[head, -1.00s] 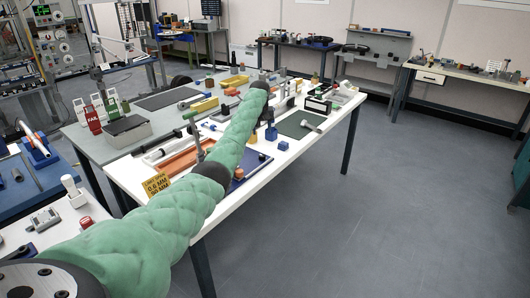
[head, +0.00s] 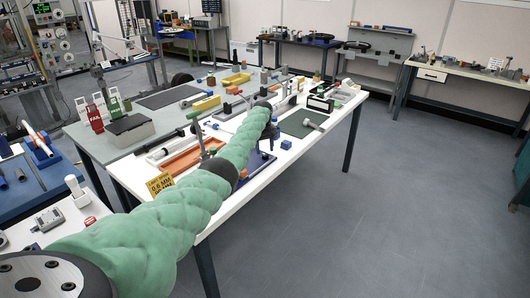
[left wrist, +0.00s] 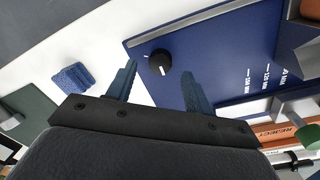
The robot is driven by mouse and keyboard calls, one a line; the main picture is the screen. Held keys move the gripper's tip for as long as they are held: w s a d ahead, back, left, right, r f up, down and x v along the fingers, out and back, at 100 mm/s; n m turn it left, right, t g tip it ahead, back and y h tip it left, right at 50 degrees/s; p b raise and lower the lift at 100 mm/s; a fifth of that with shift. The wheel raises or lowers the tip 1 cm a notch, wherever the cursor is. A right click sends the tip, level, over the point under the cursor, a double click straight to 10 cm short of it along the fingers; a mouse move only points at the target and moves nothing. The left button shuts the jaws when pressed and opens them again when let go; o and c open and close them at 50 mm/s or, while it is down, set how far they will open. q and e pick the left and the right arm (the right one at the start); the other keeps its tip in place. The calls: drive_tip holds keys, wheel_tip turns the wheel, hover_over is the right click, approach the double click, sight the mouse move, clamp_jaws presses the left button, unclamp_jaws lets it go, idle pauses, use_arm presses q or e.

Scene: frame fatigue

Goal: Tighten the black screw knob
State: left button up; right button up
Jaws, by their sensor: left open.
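The black screw knob (left wrist: 160,62) shows in the left wrist view, round with a white pointer line. It sits near the edge of a blue panel (left wrist: 222,42) with white scale marks. My left gripper (left wrist: 158,76) is open, its two blue fingers pointing toward the knob. The knob appears between the fingertips in the picture; I see no contact, and the gap in depth is hard to judge. In the head view my left arm reaches over the white table (head: 218,208) and hides most of the panel and the knob. My right gripper is not in view.
An orange tray (head: 180,160) marked REJECT and a yellow sign (head: 159,184) are to the left.

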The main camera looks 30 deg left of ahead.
sight(265, 156)
use_arm(q)
drive_tip(key=shift+f, duration=1.45)
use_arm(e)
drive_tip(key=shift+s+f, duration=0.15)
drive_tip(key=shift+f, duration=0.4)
use_arm(q)
drive_tip(key=c, duration=1)
